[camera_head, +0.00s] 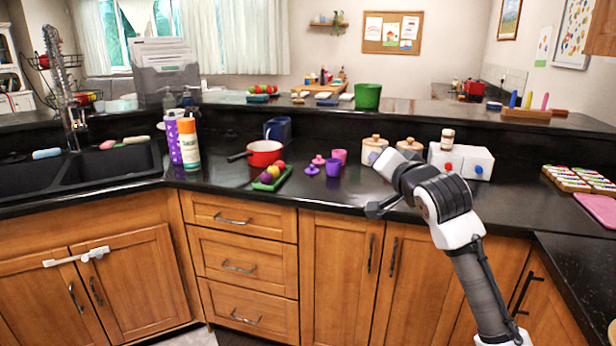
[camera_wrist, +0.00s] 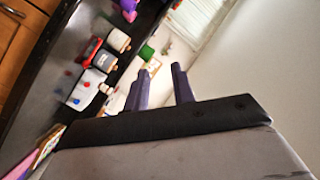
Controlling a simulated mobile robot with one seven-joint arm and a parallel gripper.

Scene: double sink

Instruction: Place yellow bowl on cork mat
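I cannot make out a yellow bowl in either view. I cannot make out a cork mat on the counter either; a framed cork-coloured board (camera_head: 393,33) hangs on the back wall. My gripper (camera_wrist: 160,84) shows in the wrist view with its two dark fingers apart and nothing between them. In the head view my arm reaches up from the lower right, and its end is above the counter's front edge, right of the middle; the fingers are hard to make out there.
On the black counter (camera_head: 330,200) stand a red pan (camera_head: 264,153), a green tray (camera_head: 272,180) of coloured balls, purple and pink cups, lidded jars (camera_head: 374,149) and a white box (camera_head: 461,161). A green container (camera_head: 367,96) stands on the raised ledge. The double sink (camera_head: 107,163) is left.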

